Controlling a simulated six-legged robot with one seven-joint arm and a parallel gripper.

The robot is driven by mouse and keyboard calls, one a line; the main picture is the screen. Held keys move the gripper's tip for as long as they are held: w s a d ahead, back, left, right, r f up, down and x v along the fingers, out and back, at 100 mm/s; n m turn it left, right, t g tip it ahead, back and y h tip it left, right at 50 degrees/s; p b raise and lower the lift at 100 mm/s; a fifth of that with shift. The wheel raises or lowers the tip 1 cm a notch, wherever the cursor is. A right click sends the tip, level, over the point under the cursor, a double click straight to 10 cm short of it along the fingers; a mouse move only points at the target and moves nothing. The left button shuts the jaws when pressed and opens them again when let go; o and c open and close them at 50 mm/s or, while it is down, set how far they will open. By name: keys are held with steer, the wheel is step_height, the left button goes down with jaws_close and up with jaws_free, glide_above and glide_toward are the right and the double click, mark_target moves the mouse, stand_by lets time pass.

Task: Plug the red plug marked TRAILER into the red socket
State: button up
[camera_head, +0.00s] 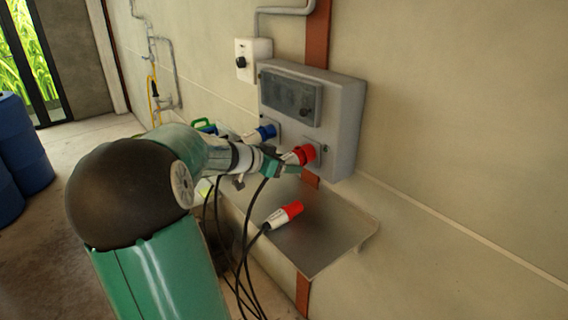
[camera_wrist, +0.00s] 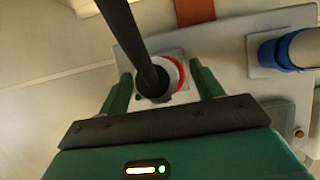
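In the head view a red and white plug (camera_head: 285,214) lies on the metal shelf, with a black cable from its white end. Any marking is too small to read. A red fitting (camera_head: 306,153) is at the lower front of the grey box; it is the red socket or a plug's red end in it. My gripper (camera_head: 272,163) is right before it. In the wrist view my gripper's green fingers (camera_wrist: 160,85) stand either side of a white body with a red ring (camera_wrist: 173,72) and black cable. Whether they touch it is unclear. The cable hides its middle.
The grey box (camera_head: 348,122) is on the wall above the metal shelf (camera_head: 335,235). A blue plug (camera_head: 265,132) is at the box's left; its blue collar shows in the wrist view (camera_wrist: 275,50). Black cables (camera_head: 240,250) hang beneath my arm. Blue barrels (camera_head: 22,145) stand far left.

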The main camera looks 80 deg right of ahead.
steer(key=v, duration=1.4)
steer(key=shift+d, duration=0.1)
